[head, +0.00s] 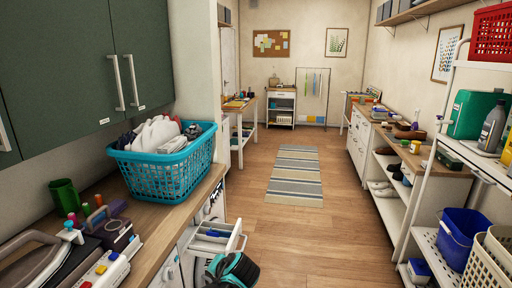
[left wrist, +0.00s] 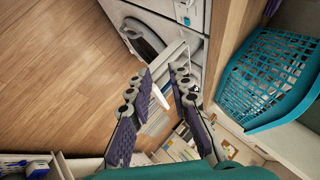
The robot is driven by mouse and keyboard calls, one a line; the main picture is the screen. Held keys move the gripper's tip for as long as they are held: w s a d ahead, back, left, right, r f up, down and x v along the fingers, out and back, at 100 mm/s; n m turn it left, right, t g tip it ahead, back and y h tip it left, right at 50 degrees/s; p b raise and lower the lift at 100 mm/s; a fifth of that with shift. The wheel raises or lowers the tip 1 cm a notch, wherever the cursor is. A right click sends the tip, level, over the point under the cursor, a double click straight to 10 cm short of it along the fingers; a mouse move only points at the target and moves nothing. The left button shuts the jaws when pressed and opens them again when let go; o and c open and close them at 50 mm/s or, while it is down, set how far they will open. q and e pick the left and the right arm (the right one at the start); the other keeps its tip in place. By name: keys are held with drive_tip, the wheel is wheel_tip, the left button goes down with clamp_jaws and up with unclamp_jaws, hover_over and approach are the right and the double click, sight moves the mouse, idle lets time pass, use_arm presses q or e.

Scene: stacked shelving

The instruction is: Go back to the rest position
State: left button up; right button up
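My left gripper (left wrist: 162,76) is open in the left wrist view, its two purple-padded fingers spread apart with nothing clasped between them. Behind the fingers is the white pulled-out drawer at the washing machine; this drawer (head: 212,240) is also open below the counter in the head view. A teal and black part of my arm shows at the bottom edge of the head view, just in front of the drawer. The fingers cannot be made out there. My right gripper is in neither view.
A teal laundry basket (head: 165,172) full of clothes stands on the wooden counter (head: 170,215), with a green mug (head: 65,195) and an iron (head: 35,262) to its left. Shelving with a blue bucket (head: 461,235) lines the right. The floor aisle with a striped rug (head: 295,180) is clear.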

use_arm(q)
drive_tip(key=s+a+n+h, duration=0.2)
drive_tip(key=s, duration=1)
drive_tip(key=s+a+f+n+h, duration=0.1)
drive_tip(key=s+a+n+h, duration=0.1)
drive_tip(key=s, duration=1.1)
drive_tip(key=shift+a+n+g+h, duration=0.3)
drive_tip(key=shift+a+n+h, duration=0.1)
drive_tip(key=shift+n+h, duration=0.2)
drive_tip(key=shift+s, duration=0.1)
